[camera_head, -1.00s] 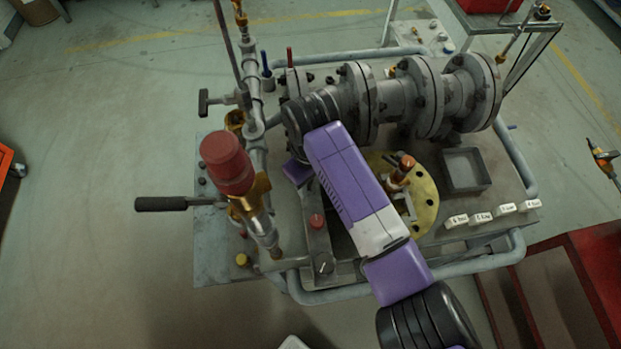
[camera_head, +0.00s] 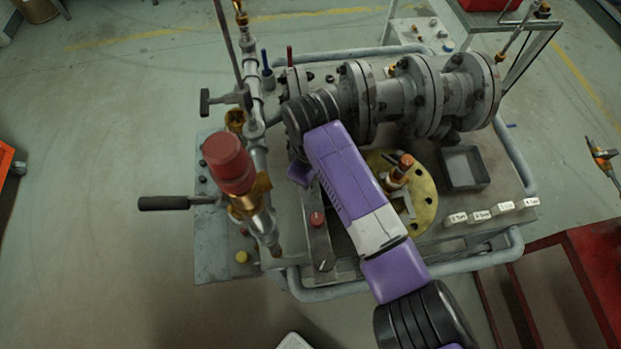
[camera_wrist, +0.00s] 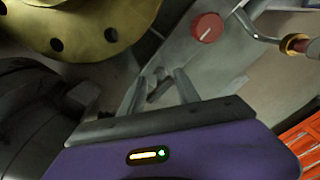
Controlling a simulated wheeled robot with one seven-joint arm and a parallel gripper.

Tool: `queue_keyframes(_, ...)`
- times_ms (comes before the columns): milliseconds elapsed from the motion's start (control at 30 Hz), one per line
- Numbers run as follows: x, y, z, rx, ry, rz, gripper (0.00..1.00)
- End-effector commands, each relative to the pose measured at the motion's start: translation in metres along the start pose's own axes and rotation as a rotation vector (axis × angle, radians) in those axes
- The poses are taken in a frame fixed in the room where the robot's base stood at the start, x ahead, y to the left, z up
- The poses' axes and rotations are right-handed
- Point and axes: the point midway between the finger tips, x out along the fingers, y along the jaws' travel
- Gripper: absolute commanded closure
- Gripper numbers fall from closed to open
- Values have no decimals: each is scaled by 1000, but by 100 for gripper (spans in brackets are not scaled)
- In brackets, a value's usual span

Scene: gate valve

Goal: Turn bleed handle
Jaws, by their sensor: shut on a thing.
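My gripper (camera_wrist: 161,80) is in the wrist view, its two grey fingers shut on a small dark grey handle (camera_wrist: 160,92) at the grey panel. I take this for the bleed handle; its far end and its pivot are not clear. A red knob (camera_wrist: 207,27) sits on the same panel, beyond the fingertips and apart from them. In the head view that red knob (camera_head: 317,219) shows left of my purple forearm. There only a bit of my purple wrist shows, and the fingers and handle are hidden.
A yellow flange (camera_wrist: 75,25) lies close by, upper left in the wrist view. The flanged grey valve body (camera_head: 400,100) stands behind. A red-capped brass fitting (camera_head: 228,165) and a black lever (camera_head: 165,203) are at the left. A grey tray (camera_head: 464,168) is at the right.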

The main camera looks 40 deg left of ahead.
Motion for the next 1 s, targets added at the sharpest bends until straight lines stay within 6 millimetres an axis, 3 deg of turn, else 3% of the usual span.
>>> queue_keyframes(67,-2,0,-2,-2,5,2,100)
queue_keyframes(100,-2,0,-2,-2,5,2,58)
queue_keyframes(200,-2,0,-2,-2,4,2,42)
queue_keyframes(567,-5,0,-1,0,2,1,42)
queue_keyframes(1000,-68,0,-2,-1,3,2,42)
